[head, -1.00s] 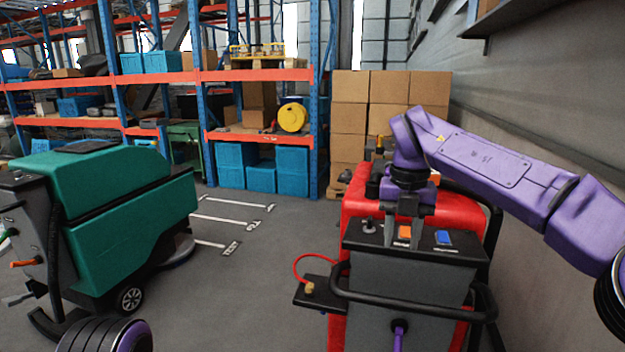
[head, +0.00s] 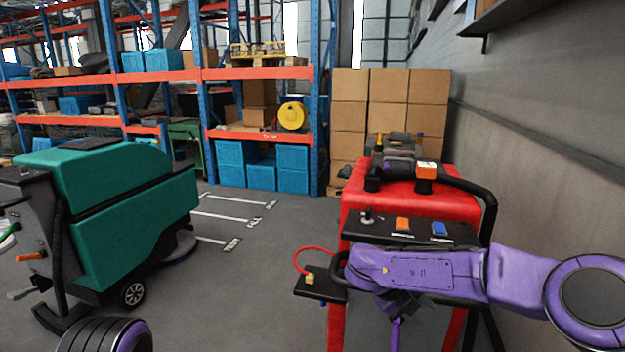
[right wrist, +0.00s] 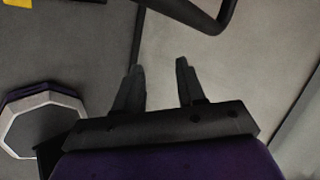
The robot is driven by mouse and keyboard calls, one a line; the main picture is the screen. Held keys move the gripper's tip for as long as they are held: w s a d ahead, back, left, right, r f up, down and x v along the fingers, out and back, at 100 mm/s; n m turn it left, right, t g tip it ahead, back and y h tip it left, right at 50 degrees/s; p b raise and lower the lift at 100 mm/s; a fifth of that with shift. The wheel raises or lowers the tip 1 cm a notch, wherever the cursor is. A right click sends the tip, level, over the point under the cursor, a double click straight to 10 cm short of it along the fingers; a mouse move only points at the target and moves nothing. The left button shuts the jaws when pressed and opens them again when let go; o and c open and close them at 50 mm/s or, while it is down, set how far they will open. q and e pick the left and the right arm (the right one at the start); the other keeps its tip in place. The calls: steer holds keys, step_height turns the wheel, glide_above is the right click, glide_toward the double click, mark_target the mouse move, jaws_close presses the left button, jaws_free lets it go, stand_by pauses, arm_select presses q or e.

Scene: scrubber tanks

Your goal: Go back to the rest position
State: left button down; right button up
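My right arm comes in low from the right in the head view. Its purple forearm lies in front of the red scrubber machine (head: 425,202), below the panel with the orange and blue buttons. My right gripper (head: 403,308) is a small dark shape there, partly hidden by the arm. In the right wrist view its two black fingers (right wrist: 160,78) stand apart with nothing between them, above grey floor. My left gripper is out of view; only a ringed dark and purple part of mine shows at the bottom left.
A black handlebar (right wrist: 195,12) crosses the top of the right wrist view close to the fingers. A green scrubber (head: 125,205) stands at the left. A grey wall (head: 545,170) runs along the right. Open floor (head: 235,290) lies between the machines.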

steer(key=s+d+f+n+t, duration=0.2)
steer(key=s+f+n, duration=0.35)
steer(key=f, duration=0.25)
steer(key=s+d+f+n+t+y+b, duration=0.1)
steer(key=s+f+n+t, duration=0.1)
steer(key=s+f+n, duration=0.5)
steer(key=s+d+f+n+t, duration=0.2)
steer(key=f+n, duration=0.3)
steer(key=f, duration=0.5)
steer(key=s+f+n+g+y, duration=0.1)
steer(key=s+f+n, duration=0.1)
steer(key=s, duration=0.5)
steer(key=s+d+f+n+g+y, duration=0.1)
steer(key=s+f+n+g, duration=0.1)
steer(key=s, duration=0.6)
steer(key=s+f+n+g+y, duration=0.1)
steer(key=s+n, duration=0.3)
steer(key=s, duration=0.4)
steer(key=shift+d+f+n+y+b, duration=0.4)
steer(key=shift+f+y, duration=0.2)
steer(key=shift+f, duration=0.2)
